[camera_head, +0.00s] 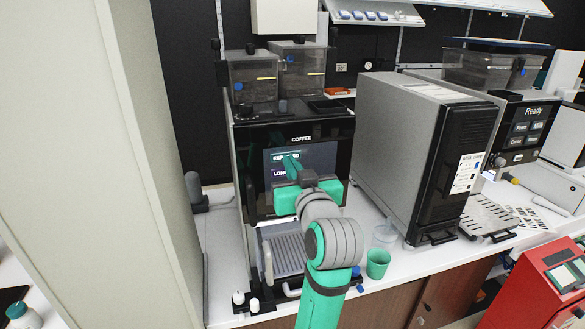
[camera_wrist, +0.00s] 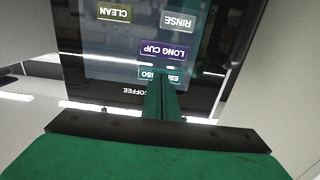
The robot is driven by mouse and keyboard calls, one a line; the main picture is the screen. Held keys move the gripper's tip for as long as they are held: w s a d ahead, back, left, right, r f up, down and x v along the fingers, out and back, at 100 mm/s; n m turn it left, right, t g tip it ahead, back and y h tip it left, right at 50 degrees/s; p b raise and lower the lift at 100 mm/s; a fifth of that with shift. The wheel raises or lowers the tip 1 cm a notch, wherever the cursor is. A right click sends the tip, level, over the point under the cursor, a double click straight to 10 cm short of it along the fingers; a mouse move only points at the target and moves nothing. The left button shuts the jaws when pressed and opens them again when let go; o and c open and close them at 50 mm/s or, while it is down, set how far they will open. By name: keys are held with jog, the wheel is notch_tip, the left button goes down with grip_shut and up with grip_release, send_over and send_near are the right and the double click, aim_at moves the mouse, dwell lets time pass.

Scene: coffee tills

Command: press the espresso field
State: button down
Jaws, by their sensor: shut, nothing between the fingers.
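The coffee machine (camera_head: 240,185) has a dark touch screen (camera_head: 322,156) facing me. The espresso field (camera_head: 277,157) is near the top left of that screen, above the long cup field (camera_head: 279,172). The wrist view shows the screen upside down, with the espresso field (camera_wrist: 177,78) below the long cup field (camera_wrist: 166,52). My gripper (camera_head: 291,159) is shut and empty. Its fingers (camera_wrist: 153,73) lie in front of the espresso field and hide the middle of its label. I cannot tell whether the fingertips touch the screen.
Clean (camera_wrist: 114,13) and rinse (camera_wrist: 179,20) fields also show in the wrist view. A large grey machine (camera_head: 405,150) stands to the right. A green cup (camera_head: 378,263) and a clear cup (camera_head: 384,236) stand on the counter. A tall pale panel (camera_head: 120,150) rises at left.

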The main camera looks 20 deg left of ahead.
jog(key=shift+w, duration=0.1)
dwell(0.3)
jog(key=shift+w+a, duration=0.35)
jog(key=shift+w, duration=0.05)
dwell(0.4)
jog(key=v, duration=0.5)
jog(key=shift+s+d, duration=0.15)
dwell(0.3)
dwell(0.5)
